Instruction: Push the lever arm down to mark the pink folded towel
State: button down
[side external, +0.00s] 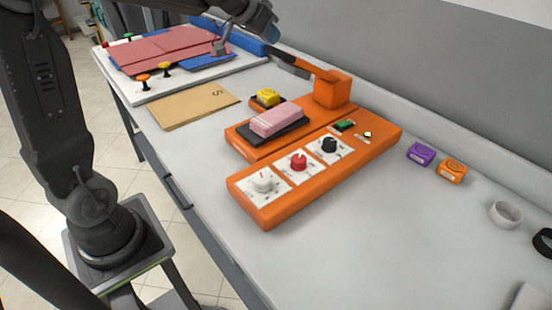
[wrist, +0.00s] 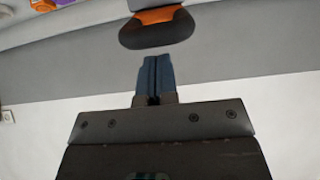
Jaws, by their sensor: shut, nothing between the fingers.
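The pink folded towel (side external: 276,119) lies on a dark pad on the orange press base. The lever arm (side external: 290,63) has a dark handle and an orange part. It rises at a tilt from the orange post (side external: 333,90), its free end raised above and behind the towel. My gripper (side external: 270,30) is near that free end, at the top of the side view. In the wrist view my gripper (wrist: 153,80) has its two bluish fingers together and empty. The rounded black-and-orange lever end (wrist: 157,30) shows just beyond the fingertips, with a visible gap in the picture.
An orange panel with white, red and black knobs (side external: 298,162) lies in front of the towel. Purple (side external: 421,154) and orange (side external: 452,171) blocks sit right. The front counter is clear.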

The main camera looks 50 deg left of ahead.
jog(key=shift+s+f, duration=0.15)
jog(key=shift+f, duration=0.05)
jog(key=s+f, duration=0.4)
jog(key=f, duration=0.4)
dwell(1.0)
jog(key=shift+f, duration=0.25)
jog(key=shift+s+f, duration=0.2)
jog(key=shift+f, duration=1.1)
jog(key=shift+s+f, duration=0.2)
jog(key=shift+f, duration=1.1)
jog(key=shift+r, duration=0.1)
jog(key=w+r, duration=0.3)
jog(key=r, duration=0.5)
jog(key=w+r, duration=0.4)
jog(key=r, duration=0.5)
jog(key=w+r, duration=0.3)
jog(key=r, duration=0.6)
jog(key=shift+w, duration=0.35)
jog(key=shift+s+d+r, duration=0.1)
